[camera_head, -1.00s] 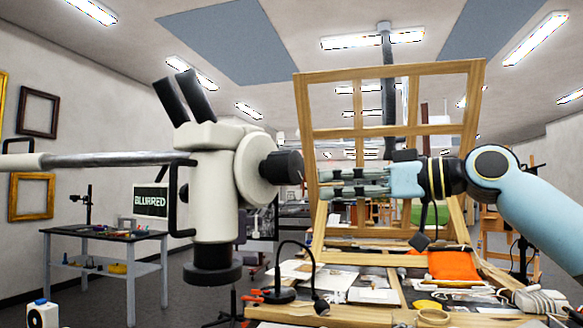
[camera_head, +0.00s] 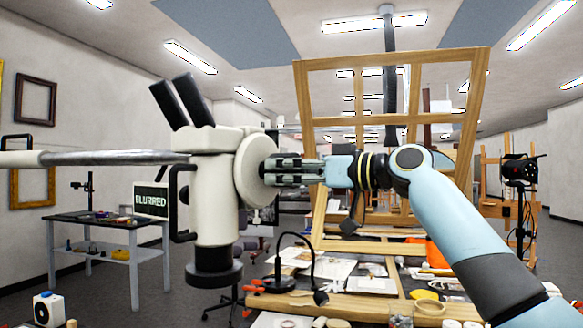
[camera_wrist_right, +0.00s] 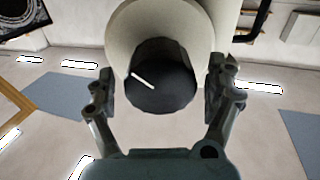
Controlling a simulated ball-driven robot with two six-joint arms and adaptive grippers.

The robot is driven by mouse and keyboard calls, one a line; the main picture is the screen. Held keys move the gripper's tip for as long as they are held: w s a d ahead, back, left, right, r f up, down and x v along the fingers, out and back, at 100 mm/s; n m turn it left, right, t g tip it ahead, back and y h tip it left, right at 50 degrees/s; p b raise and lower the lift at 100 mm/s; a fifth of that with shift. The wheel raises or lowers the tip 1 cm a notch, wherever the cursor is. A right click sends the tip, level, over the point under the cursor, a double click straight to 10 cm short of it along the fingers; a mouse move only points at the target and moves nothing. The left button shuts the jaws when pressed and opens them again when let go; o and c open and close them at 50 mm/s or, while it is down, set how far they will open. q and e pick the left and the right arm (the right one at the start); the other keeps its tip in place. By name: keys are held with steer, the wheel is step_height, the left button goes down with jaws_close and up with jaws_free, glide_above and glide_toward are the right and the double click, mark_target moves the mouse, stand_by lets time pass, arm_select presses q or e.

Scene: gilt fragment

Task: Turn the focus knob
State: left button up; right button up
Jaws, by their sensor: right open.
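In the right wrist view the gripper (camera_wrist_right: 164,88) is open, one finger on each side of the knob, with a gap on both sides. My left gripper is not in view.
A wooden easel frame (camera_head: 300,110) stands behind my right arm. A workbench below holds a black desk lamp (camera_head: 282,283), papers and jars. A small side table (camera_head: 100,224) stands at the left.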

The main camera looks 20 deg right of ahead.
steer(key=c, duration=1.2)
steer(key=shift+o, duration=0.2)
steer(key=m+p, duration=0.1)
steer(key=m, duration=0.2)
steer(key=shift+m+p, duration=0.6)
steer(key=shift+m, duration=0.8)
steer(key=o, duration=1.2)
steer(key=shift+c, duration=0.2)
